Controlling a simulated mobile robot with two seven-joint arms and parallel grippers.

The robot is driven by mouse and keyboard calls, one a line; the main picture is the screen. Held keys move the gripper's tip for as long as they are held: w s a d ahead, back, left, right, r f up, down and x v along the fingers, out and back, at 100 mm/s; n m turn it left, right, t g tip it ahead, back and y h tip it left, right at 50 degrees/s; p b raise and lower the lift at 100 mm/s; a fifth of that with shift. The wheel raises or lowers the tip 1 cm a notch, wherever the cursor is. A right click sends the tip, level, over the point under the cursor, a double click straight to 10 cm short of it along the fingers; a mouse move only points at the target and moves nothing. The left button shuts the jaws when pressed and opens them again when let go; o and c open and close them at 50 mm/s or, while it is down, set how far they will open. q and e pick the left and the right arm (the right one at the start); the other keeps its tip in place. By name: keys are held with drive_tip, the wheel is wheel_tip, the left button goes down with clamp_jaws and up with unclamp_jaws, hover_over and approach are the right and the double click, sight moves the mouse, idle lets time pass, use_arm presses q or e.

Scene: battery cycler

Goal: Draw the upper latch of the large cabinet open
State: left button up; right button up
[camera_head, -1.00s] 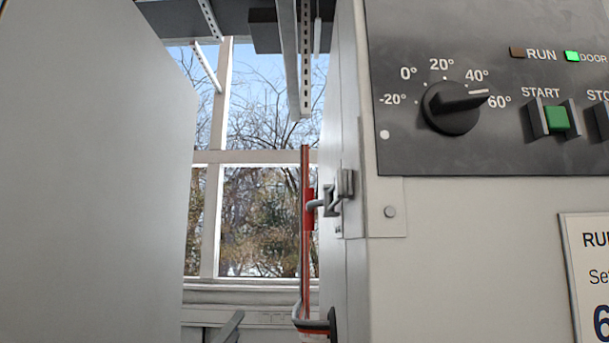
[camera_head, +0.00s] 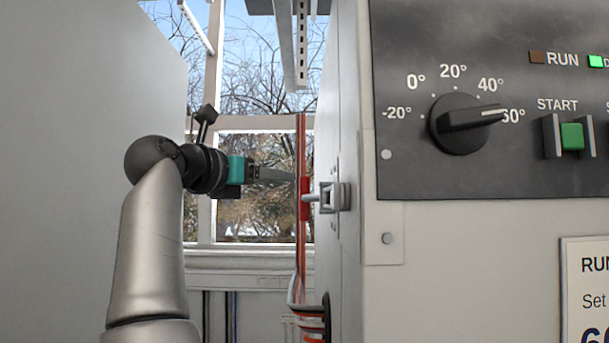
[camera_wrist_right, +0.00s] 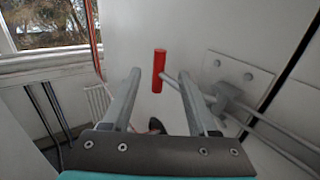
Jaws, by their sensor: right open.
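The large cabinet (camera_head: 470,235) fills the right side of the head view. Its latch (camera_head: 333,197) is a metal bracket on the cabinet's left edge, with a rod ending in a red grip (camera_head: 305,198). The red grip (camera_wrist_right: 159,71) and latch rod (camera_wrist_right: 190,94) also show in the right wrist view. My right gripper (camera_head: 294,176) comes in from the left, its fingertips close to the red grip. In the wrist view the right gripper (camera_wrist_right: 159,75) is open, and the grip appears between the fingertips; contact cannot be told. My left gripper is not in view.
A large grey panel (camera_head: 75,170) stands at the left, behind my arm. Orange and grey cables (camera_head: 300,260) run down beside the cabinet near the latch. A control panel (camera_head: 480,100) with a dial is on the cabinet front. A window lies beyond the gap.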

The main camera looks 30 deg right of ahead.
sight(302, 179)
drive_tip(key=p+x, duration=0.5)
drive_tip(key=x, duration=0.6)
drive_tip(key=shift+w+d+p, duration=0.1)
drive_tip(key=shift+d+p, duration=0.15)
drive_tip(key=shift+p, duration=0.05)
drive_tip(key=shift+c, duration=0.2)
clamp_jaws()
idle(0.8)
